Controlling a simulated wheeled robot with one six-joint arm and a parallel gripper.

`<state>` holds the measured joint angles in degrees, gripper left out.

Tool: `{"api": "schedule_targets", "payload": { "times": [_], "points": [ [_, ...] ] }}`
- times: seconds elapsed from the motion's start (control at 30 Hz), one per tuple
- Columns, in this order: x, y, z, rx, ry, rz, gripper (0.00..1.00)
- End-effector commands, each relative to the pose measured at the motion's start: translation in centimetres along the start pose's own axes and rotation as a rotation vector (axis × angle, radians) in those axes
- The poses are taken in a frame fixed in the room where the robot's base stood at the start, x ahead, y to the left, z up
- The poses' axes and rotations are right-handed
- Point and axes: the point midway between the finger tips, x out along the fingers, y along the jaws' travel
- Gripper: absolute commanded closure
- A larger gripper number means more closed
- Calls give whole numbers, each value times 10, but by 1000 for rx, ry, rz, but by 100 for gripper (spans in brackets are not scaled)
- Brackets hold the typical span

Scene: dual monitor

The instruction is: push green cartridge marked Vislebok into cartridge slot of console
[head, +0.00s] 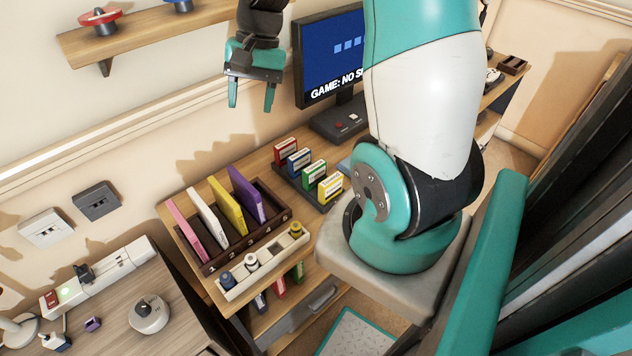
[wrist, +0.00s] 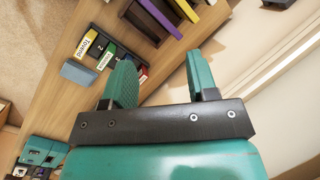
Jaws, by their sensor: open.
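The green cartridge (head: 314,174) stands in a dark rack between a blue and a yellow cartridge; its label is too small to read. In the wrist view, a green cartridge (wrist: 106,58) shows partly beside my left-hand finger. My gripper (head: 251,108) is open and empty, pointing down, above and left of the rack and console. Its two fingers (wrist: 160,60) show apart in the wrist view.
The dark cartridge rack (head: 303,186) also holds red, blue and yellow cartridges. A numbered wooden holder (head: 212,268) with pink, white, yellow and purple pieces stands to the left. The monitor (head: 312,70) reads "GAME: NO S…". A wall shelf (head: 150,38) hangs upper left.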

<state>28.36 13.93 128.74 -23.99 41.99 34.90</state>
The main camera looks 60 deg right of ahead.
Motion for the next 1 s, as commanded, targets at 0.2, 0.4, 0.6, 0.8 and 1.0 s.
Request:
{"api": "schedule_targets", "payload": {
  "times": [0.2, 0.4, 0.6, 0.8, 1.0],
  "points": [
    [34, 128, -97, 677, -22, -41, 47],
    [49, 185, -118, 939, -40, -64, 47],
    [80, 188, -118, 970, -47, -64, 47],
    [126, 184, -118, 966, -47, -63, 47],
    [160, 182, -118, 966, -43, -64, 47]
  ]
}}
